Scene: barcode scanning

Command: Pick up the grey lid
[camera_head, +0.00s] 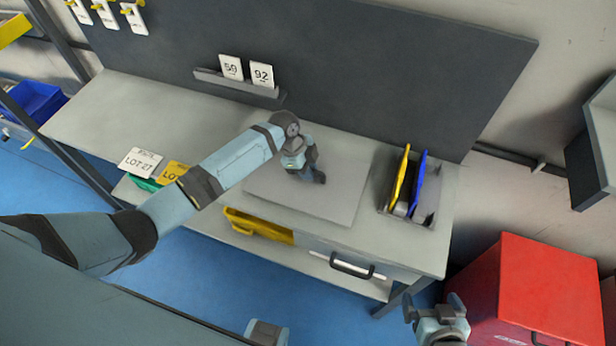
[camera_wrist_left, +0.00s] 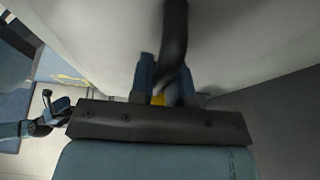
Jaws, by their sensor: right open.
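I cannot pick out a grey lid with certainty. A dark rack (camera_head: 385,208) at the right of the bench holds an upright yellow panel (camera_head: 399,178) and an upright blue panel (camera_head: 417,184), with grey parts low beside them. My left gripper (camera_head: 319,176) is above the flat grey mat (camera_head: 335,208), left of the rack. In the left wrist view, a dark curved object (camera_wrist_left: 175,45) passes between its fingers, which look closed on it; a bit of yellow shows there. My right gripper (camera_head: 434,305) is open and empty in front of the bench, beside the red box.
The red box (camera_head: 545,285) stands at the lower right. Label cards (camera_head: 141,161) lie at the left. A ledge with number cards (camera_head: 262,75) is on the dark back panel.

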